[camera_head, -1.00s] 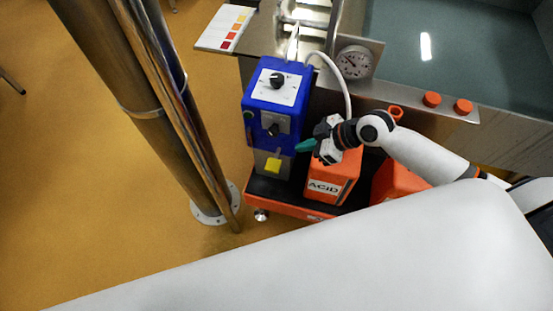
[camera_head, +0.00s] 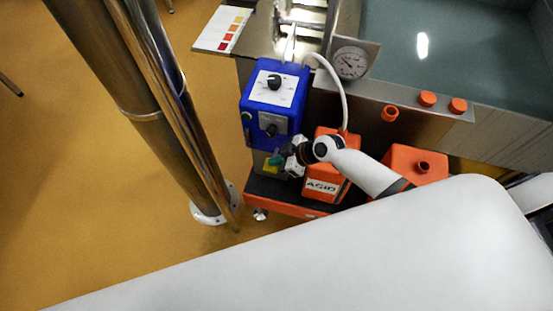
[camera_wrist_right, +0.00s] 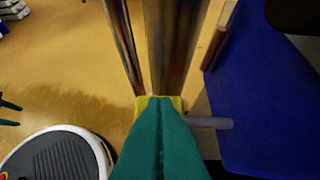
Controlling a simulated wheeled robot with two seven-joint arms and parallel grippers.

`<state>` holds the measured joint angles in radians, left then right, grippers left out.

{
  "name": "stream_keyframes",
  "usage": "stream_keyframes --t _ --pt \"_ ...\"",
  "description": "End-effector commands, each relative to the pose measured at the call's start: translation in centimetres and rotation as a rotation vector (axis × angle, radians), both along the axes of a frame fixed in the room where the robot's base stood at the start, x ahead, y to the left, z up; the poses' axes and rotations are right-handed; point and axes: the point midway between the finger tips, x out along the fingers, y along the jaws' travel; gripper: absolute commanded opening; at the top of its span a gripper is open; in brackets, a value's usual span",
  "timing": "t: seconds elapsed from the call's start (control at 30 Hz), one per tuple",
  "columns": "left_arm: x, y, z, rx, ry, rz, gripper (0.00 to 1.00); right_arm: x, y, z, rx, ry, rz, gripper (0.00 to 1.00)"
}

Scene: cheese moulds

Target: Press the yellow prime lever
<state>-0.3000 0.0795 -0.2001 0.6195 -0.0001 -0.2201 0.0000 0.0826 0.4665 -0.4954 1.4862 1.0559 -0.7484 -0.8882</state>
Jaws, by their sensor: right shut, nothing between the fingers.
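The yellow prime lever (camera_head: 270,168) is at the lower front of the blue pump unit (camera_head: 262,104), partly covered by my right gripper (camera_head: 275,160). The gripper's teal fingers are shut, with nothing between them, and their tips are at the lever in the head view. In the right wrist view the shut fingertips (camera_wrist_right: 160,99) overlap the lever (camera_wrist_right: 177,102), whose yellow edges show on both sides of them. I cannot tell whether they touch or whether the lever is pushed down. My left gripper is not in view.
An orange ACID can (camera_head: 322,188) stands right of the pump, close under my right wrist, with another orange can (camera_head: 410,168) beyond it. A steel pipe (camera_head: 145,100) rises on the left. A steel vat with a gauge (camera_head: 349,63) is behind. A white hose (camera_head: 335,80) loops above.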

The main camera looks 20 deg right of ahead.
Motion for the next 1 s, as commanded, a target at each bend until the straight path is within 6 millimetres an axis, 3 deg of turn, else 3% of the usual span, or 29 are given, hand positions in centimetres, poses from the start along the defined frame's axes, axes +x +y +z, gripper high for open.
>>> stream_keyframes --t 0.57,1.0 --pt "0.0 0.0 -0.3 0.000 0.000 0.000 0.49 -0.3 0.2 -0.5 -0.030 -0.045 0.001 0.00" --pt "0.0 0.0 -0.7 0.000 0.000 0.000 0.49 -1.3 0.9 -2.9 -0.192 -0.286 0.002 0.00"
